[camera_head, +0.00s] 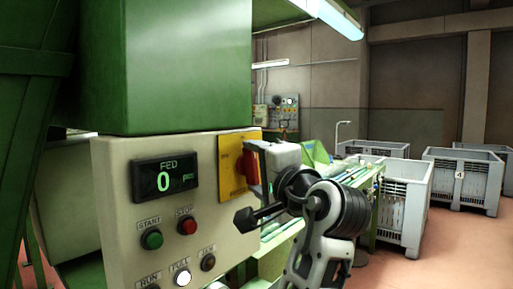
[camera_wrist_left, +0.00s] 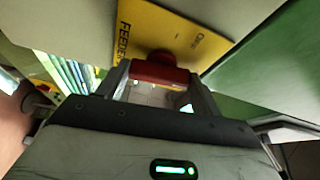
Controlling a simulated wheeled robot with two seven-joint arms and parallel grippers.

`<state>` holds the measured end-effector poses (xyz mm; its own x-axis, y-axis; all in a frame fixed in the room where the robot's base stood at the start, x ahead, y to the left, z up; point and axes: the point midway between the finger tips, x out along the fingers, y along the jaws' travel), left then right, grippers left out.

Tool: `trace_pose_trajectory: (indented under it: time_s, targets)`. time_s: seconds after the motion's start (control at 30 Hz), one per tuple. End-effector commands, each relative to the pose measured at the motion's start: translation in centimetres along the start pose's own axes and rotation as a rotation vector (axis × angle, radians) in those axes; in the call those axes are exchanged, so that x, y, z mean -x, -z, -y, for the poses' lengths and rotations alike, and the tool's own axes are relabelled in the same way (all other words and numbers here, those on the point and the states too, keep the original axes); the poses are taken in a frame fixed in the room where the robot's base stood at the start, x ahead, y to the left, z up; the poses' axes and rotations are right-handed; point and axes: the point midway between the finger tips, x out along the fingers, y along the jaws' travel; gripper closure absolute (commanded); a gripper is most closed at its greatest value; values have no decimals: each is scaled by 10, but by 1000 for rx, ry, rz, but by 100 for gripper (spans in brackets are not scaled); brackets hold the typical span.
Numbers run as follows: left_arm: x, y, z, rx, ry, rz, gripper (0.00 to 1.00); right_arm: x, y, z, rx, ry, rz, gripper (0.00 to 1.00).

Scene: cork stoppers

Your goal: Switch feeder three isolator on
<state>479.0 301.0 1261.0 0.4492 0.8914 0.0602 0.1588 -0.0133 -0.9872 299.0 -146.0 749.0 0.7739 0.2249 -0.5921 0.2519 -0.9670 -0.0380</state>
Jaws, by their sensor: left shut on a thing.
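The feeder isolator is a yellow plate (camera_head: 229,180) with a red rotary handle (camera_head: 241,169) on the right side of the pale control panel. In the head view the gripper hides part of the handle and plate. My right gripper is not in view.
The panel (camera_head: 120,190) has a green "0" display (camera_head: 164,177), a green start button (camera_head: 151,239), a red button (camera_head: 187,226) and several lamps below. A green housing (camera_head: 180,70) overhangs it. Grey crates (camera_head: 465,175) stand on the floor at right.

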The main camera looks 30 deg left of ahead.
Motion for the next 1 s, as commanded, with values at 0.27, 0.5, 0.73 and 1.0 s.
trace_pose_trajectory:
  time_s: [0.27,0.5,0.73,1.0]
  targets:
    - [0,1,3,-121,-52,-1,57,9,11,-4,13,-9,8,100]
    - [0,0,1,-160,-67,0,57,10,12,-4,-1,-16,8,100]
    - [0,0,0,-165,-69,0,57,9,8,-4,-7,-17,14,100]
    - [0,0,0,-165,-69,0,13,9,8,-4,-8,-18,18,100]
